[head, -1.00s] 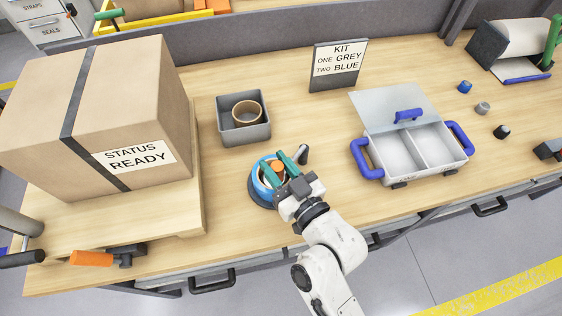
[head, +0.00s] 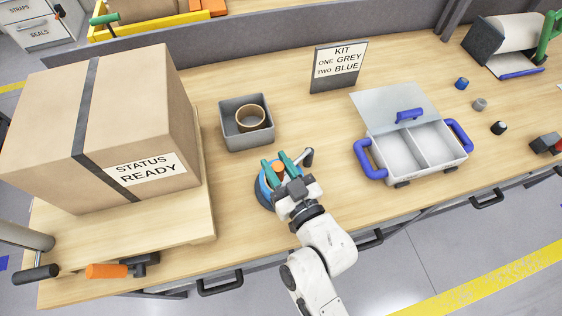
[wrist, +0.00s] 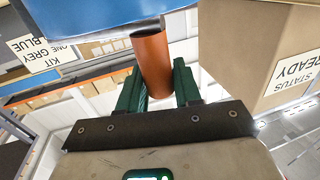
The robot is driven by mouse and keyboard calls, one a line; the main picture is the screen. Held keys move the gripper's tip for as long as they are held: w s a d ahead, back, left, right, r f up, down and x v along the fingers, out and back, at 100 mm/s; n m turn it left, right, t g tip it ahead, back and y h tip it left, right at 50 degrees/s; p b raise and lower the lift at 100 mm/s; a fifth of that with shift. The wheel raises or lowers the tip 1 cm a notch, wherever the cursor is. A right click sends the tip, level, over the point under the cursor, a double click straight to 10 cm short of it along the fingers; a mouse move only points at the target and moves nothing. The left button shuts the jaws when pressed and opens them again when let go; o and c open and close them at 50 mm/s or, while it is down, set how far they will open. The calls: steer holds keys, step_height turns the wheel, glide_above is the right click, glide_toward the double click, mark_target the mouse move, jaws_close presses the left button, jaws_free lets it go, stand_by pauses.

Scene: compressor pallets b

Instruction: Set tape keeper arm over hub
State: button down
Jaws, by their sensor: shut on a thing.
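A blue tape roll (head: 264,190) lies on a dark round base at the front middle of the bench. My gripper (head: 278,167) is over it, with its green fingers on both sides of the orange grip (wrist: 153,68), which I take to be the keeper arm's. The fingers are shut on this grip, which stands up between them in the wrist view. A large blue surface, likely the roll, fills the top of that view. A dark grey post or lever end (head: 308,157) shows just right of the fingers. The hub and most of the keeper arm are hidden by my gripper.
A grey bin (head: 233,143) holding a brown ring stands behind the roll. A large carton (head: 110,110) on a wooden pallet is at left. An open case (head: 385,165) with blue handles is at right. A kit sign (head: 338,65) stands behind. Bench between roll and case is clear.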

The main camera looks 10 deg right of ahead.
steer(key=shift+a+f, duration=0.15)
stand_by(0.4)
steer(key=c, duration=1.1)
jaws_free()
steer(key=shift+o, duration=1.1)
steer(key=shift+s, duration=0.1)
steer(key=b+v, duration=0.3)
steer(key=v, duration=0.7)
steer(key=shift+s, duration=0.25)
